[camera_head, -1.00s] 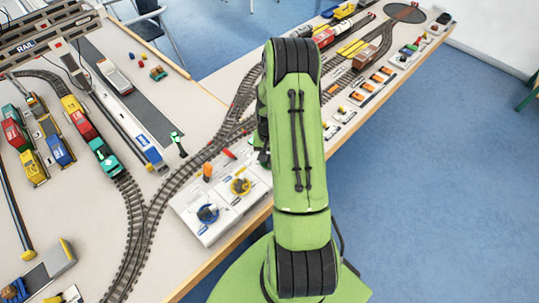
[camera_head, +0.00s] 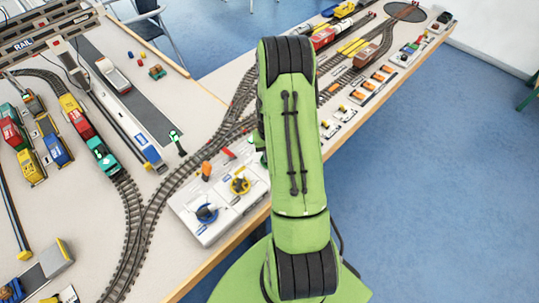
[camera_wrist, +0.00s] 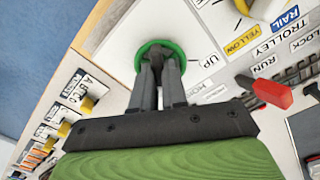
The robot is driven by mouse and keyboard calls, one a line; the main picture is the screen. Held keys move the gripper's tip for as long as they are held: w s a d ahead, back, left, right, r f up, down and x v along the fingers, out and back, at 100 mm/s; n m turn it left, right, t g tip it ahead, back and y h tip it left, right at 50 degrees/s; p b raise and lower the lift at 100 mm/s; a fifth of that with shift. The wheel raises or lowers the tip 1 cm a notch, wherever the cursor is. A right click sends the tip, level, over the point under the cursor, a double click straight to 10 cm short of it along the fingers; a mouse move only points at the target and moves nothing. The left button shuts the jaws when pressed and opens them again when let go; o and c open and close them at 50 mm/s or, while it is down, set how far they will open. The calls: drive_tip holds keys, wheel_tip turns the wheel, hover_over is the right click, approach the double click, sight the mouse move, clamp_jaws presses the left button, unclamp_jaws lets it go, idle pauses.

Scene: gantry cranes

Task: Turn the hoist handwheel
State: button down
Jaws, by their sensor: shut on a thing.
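The hoist handwheel (camera_wrist: 178,52) is a green ring on a white panel in the wrist view. A label reading UP is beside it, and another label is partly hidden by a finger. My gripper (camera_wrist: 157,58) has its two dark fingers at the wheel, shut on its near part. The fingers hide some of the rim and the middle. In the head view my green arm covers the gripper and most of the wheel's place.
A red lever (camera_wrist: 272,92) stands right of the gripper. Tracks and model trains (camera_head: 104,157) fill the table. Open floor lies at right.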

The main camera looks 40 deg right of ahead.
drive_tip(key=n+b, duration=0.2)
drive_tip(key=n, duration=0.4)
drive_tip(key=shift+d, duration=0.1)
drive_tip(key=shift+n, duration=0.3)
idle(0.3)
drive_tip(key=c, duration=1.2)
unclamp_jaws()
drive_tip(key=shift+o, duration=0.2)
wheel_tip(320, 180, up, 16)
drive_tip(key=p, duration=0.2)
drive_tip(key=shift+p, duration=0.3)
drive_tip(key=shift+f, duration=0.2)
